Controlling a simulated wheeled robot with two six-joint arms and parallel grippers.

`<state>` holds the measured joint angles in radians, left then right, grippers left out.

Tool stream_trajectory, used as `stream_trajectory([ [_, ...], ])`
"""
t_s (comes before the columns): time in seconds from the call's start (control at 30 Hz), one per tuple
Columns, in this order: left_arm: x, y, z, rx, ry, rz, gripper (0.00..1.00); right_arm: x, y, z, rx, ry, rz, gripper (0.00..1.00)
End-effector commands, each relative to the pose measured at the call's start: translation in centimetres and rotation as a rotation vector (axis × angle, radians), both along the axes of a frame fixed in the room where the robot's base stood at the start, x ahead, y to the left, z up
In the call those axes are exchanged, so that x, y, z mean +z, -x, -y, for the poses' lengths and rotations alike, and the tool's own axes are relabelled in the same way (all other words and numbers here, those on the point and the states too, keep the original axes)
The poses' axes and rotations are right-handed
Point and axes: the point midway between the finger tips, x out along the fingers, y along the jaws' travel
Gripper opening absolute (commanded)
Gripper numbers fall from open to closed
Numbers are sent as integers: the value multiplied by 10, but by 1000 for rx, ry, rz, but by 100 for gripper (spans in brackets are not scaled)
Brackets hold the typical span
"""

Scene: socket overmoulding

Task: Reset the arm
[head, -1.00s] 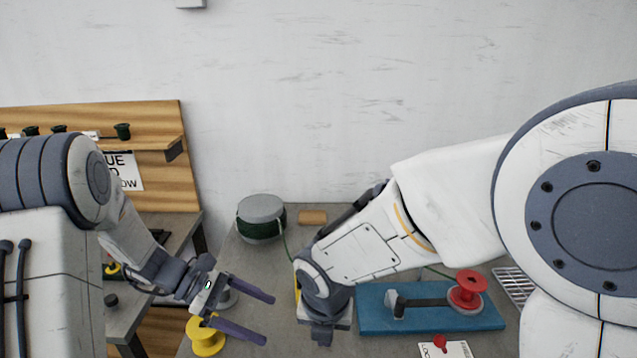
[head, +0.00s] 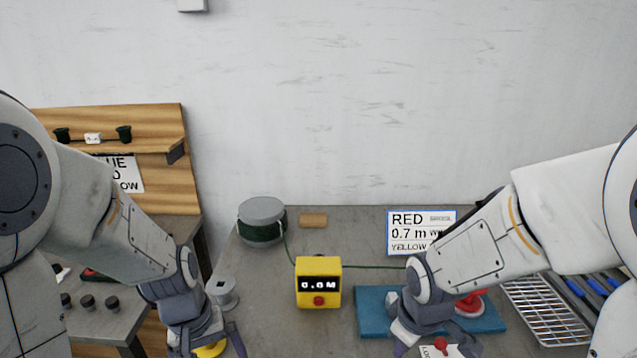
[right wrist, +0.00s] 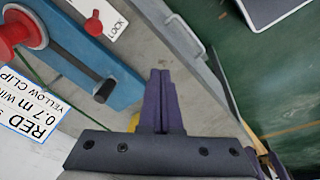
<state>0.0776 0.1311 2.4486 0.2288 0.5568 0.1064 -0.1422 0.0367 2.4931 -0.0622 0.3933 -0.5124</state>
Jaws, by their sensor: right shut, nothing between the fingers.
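My right gripper (right wrist: 160,76) is shut, its two purple fingers side by side with nothing between them in the right wrist view. In the head view it is low at right, pointing down in front of the blue board (head: 376,316), and its fingertips are partly cut off or hidden. My left gripper (head: 206,346) is at the bottom left of the head view, pointing down. Its visible fingers are spread apart, and the lower part is cut off by the frame. A yellow spool (head: 211,349) shows partly behind it.
A yellow meter box (head: 319,273) stands mid-table, with a green wire running from the green spool (head: 261,232). A red spool (head: 471,303) sits on the blue board. A RED 0.7 m sign (head: 408,222) stands behind. A wire rack (head: 545,312) is at right. The table's middle front is clear.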

Motion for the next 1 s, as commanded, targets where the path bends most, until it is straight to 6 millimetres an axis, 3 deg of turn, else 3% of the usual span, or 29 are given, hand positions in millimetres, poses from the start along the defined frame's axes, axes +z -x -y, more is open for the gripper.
stream_trajectory([
  [0.2, 7, -3, -5, -188, -90, 117, 100, -2, 7, 20, -360, -78, 4, 0],
  [0.47, 16, -8, -6, -369, -168, 229, 100, -4, 14, 38, -701, -153, 9, 0],
  [0.77, 48, 16, 46, -540, -127, 199, 100, 28, 39, -16, -523, -147, -51, 0],
  [1.0, 80, 56, 92, -731, -86, 159, 100, 60, 78, -62, -334, -132, -120, 0],
])
